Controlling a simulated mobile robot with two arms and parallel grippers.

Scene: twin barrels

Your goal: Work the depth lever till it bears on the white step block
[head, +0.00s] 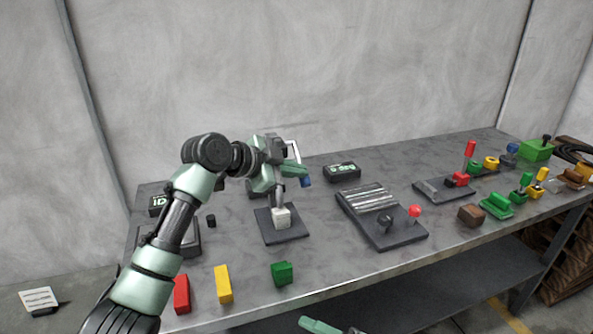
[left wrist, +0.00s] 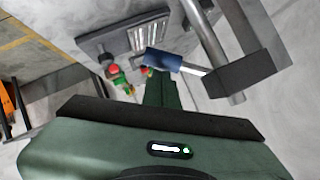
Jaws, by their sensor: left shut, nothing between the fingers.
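The depth lever has a blue grip (head: 306,181) at the right of a grey press head; the grip also shows in the left wrist view (left wrist: 163,60) on a bright rod. The white step block (head: 281,217) stands on the dark base plate (head: 264,234) below the press head. My left gripper (head: 290,172) is shut and empty, close beside the blue grip; whether it touches cannot be told. It hides part of the press. A mint-green part at the bottom edge (head: 320,326) looks like my right arm; its fingers cannot be made out.
A sloped panel (head: 395,236) with a red knob (head: 414,211) stands right of the press. Red (head: 181,294), yellow (head: 223,284) and green (head: 282,273) blocks lie along the front. A black box (head: 342,172) sits behind.

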